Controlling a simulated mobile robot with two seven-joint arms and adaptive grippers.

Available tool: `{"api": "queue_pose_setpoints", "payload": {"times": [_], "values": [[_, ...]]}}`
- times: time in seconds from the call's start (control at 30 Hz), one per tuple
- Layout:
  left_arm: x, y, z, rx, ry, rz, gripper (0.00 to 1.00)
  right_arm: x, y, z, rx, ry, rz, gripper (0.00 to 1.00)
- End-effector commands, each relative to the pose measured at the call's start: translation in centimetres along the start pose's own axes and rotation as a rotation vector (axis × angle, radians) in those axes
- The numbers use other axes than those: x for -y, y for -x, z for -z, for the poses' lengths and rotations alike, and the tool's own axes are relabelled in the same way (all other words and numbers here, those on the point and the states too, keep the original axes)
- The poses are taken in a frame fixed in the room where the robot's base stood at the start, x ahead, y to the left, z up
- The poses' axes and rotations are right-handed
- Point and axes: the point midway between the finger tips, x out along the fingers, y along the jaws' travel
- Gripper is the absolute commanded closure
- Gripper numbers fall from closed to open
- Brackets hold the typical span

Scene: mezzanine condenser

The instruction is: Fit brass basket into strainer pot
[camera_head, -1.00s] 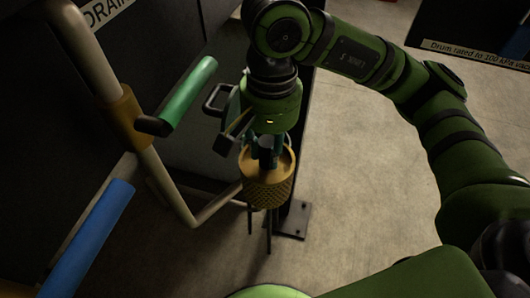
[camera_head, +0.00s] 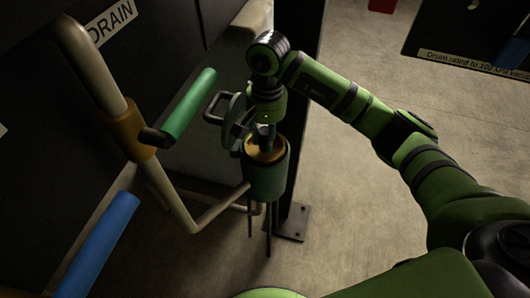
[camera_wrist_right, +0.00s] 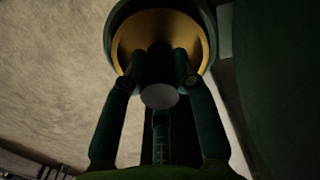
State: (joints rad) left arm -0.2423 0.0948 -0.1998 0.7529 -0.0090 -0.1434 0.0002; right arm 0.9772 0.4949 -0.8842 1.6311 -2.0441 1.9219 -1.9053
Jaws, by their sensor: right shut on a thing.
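The strainer pot (camera_head: 264,181) is a dark green cylinder on thin legs, near the middle of the head view. The brass basket (camera_head: 270,155) sits down inside it; only its rim and inside show, and its perforated wall is hidden. In the wrist view the brass inside (camera_wrist_right: 126,50) lies within the dark pot rim (camera_wrist_right: 209,30). My right gripper (camera_head: 257,144) reaches down into the basket from above. Whether the basket is fully seated cannot be told. My left gripper is out of view.
A dark green lid-like part with a black handle (camera_head: 214,106) stands just left of my gripper. A pale pipe (camera_head: 170,205) with a green lever (camera_head: 190,105) and a blue lever (camera_head: 98,245) lies left. A dark post (camera_head: 298,120) stands close behind the pot. Floor right is clear.

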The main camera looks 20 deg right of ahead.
Motion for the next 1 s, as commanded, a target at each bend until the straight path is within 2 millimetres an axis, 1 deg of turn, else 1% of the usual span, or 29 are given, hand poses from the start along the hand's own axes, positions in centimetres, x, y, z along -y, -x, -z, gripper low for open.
{"api": "queue_pose_setpoints", "payload": {"times": [0.03,0.1,0.2,0.37,0.5,0.6,1.0], "values": [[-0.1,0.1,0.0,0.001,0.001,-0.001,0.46,0.1,-1.1,-0.1,0.004,-0.001,0.002,1.00],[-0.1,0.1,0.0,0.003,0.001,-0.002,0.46,0.0,-2.2,0.0,0.003,0.000,0.002,1.00],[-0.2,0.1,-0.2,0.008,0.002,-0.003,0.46,0.0,-3.2,0.1,0.000,0.000,0.003,1.00],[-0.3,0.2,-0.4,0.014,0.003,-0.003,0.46,0.0,-4.2,0.2,0.000,0.000,0.002,1.00],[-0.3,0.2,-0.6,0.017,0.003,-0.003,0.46,-0.1,-6.2,0.2,0.003,-0.001,0.002,1.00],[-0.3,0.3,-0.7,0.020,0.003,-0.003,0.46,-0.1,-7.2,0.3,0.000,-0.001,0.004,1.00],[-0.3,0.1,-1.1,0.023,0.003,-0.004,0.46,-0.1,-7.5,0.4,-0.002,0.000,0.003,1.00]]}}
